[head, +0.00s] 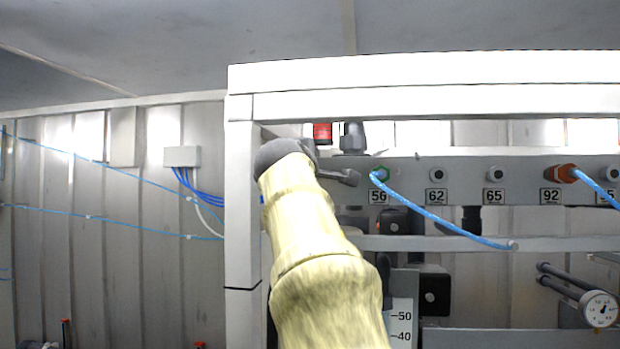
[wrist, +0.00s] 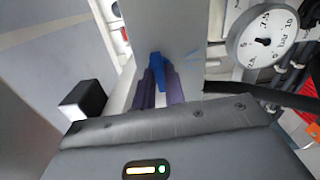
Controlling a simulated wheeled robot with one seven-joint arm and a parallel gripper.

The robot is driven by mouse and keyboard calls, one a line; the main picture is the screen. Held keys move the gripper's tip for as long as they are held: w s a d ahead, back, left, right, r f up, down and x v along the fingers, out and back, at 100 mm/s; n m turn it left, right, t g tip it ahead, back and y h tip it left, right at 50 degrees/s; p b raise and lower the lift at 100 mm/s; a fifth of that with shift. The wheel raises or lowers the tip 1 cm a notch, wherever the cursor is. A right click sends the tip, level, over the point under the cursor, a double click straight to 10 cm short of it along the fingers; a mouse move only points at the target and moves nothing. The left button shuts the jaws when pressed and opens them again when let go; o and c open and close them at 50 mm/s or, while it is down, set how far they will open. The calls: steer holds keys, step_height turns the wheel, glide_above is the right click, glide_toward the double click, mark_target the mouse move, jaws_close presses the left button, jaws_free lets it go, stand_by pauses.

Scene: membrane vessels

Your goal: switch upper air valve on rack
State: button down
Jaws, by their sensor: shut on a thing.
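In the wrist view, a small blue handle (wrist: 157,66), which looks like the valve lever, stands between the two purple fingers of my gripper (wrist: 159,82). The fingers are shut on it from both sides. The valve body behind the handle is hidden or cannot be made out. In the head view, my pale-covered arm reaches up to the left end of the rack (head: 240,180), and its dark wrist is by the left post. The fingers and the blue handle are hidden there.
A panel of numbered ports (head: 465,180) runs right of my wrist, with blue tubes in some ports. A red part (head: 322,132) sits just above my wrist. A round gauge (head: 600,309) is at lower right; a gauge (wrist: 262,38) is close in the wrist view.

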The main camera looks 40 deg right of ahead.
steer(key=shift+f+m, duration=0.1)
steer(key=shift+m, duration=0.5)
steer(key=c, duration=1.5)
jaws_free()
steer(key=shift+o, duration=0.2)
steer(key=b+v, duration=0.6)
steer(key=v, duration=1.1)
steer(key=shift+s, duration=0.2)
steer(key=shift+a, duration=0.1)
